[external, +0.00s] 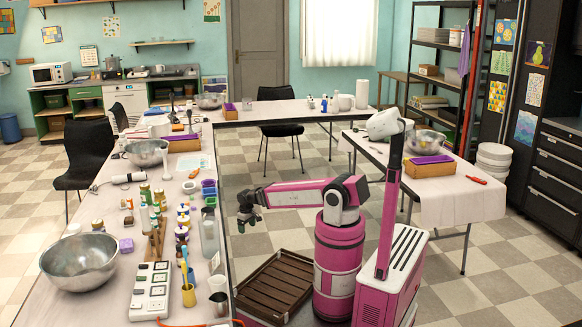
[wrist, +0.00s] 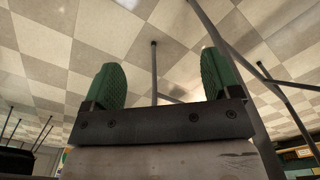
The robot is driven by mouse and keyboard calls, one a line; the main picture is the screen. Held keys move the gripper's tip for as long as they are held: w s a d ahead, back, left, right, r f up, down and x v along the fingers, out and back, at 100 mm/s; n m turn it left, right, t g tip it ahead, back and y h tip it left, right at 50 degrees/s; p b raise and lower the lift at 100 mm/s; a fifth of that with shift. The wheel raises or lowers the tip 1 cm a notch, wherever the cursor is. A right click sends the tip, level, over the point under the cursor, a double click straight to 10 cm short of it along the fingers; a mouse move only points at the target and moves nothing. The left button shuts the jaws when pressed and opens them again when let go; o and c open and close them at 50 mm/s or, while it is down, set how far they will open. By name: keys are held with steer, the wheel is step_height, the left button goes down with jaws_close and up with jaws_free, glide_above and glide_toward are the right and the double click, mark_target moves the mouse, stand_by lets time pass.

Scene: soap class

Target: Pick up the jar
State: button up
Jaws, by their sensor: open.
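Several jar-like containers stand on the long left table in the external view. I cannot tell which one is the jar of the task. My gripper (external: 248,218) hangs at the end of the pink arm, just right of this table's edge and apart from the containers. In the wrist view my gripper (wrist: 162,85) shows two green ridged fingers, spread apart with nothing between them. No jar shows in the wrist view.
The left table (external: 107,215) also holds a large metal bowl (external: 80,261), a power strip (external: 150,291), a clear bottle (external: 209,236) and a metal cup (external: 219,303). A brown slatted tray (external: 277,284) is on my base. Tiled floor and table legs fill the wrist view.

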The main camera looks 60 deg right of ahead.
steer(key=w+d+r+m+t+y, duration=0.45)
steer(key=w+d+r, duration=0.35)
steer(key=w+d, duration=0.3)
steer(key=w+d+r+m+t+y, duration=0.3)
steer(key=w+d+r+m, duration=0.45)
steer(key=w, duration=0.55)
steer(key=w+a+r+y, duration=0.1)
steer(key=a+r, duration=0.1)
steer(key=w+a+r+y, duration=0.1)
steer(key=a+r, duration=0.2)
steer(key=w+a+r+y, duration=0.1)
steer(key=w+a+r, duration=0.1)
steer(key=a+r, duration=0.1)
steer(key=shift+w+r+n+y, duration=0.1)
steer(key=shift+n+y, duration=0.2)
steer(key=shift+y, duration=0.05)
steer(key=a+r+m+y, duration=0.15)
steer(key=a+r, duration=0.25)
steer(key=a, duration=0.9)
steer(key=m+t, duration=0.6)
steer(key=m, duration=0.8)
glide_toward(159, 191)
steer(key=shift+m+h, duration=0.25)
steer(key=x, duration=0.4)
steer(key=shift+w+a+f, duration=0.15)
steer(key=shift+w+f, duration=0.15)
steer(key=shift+w, duration=0.15)
steer(key=shift+r+x, duration=0.2)
steer(key=shift+x, duration=2.5)
steer(key=shift+s, duration=0.1)
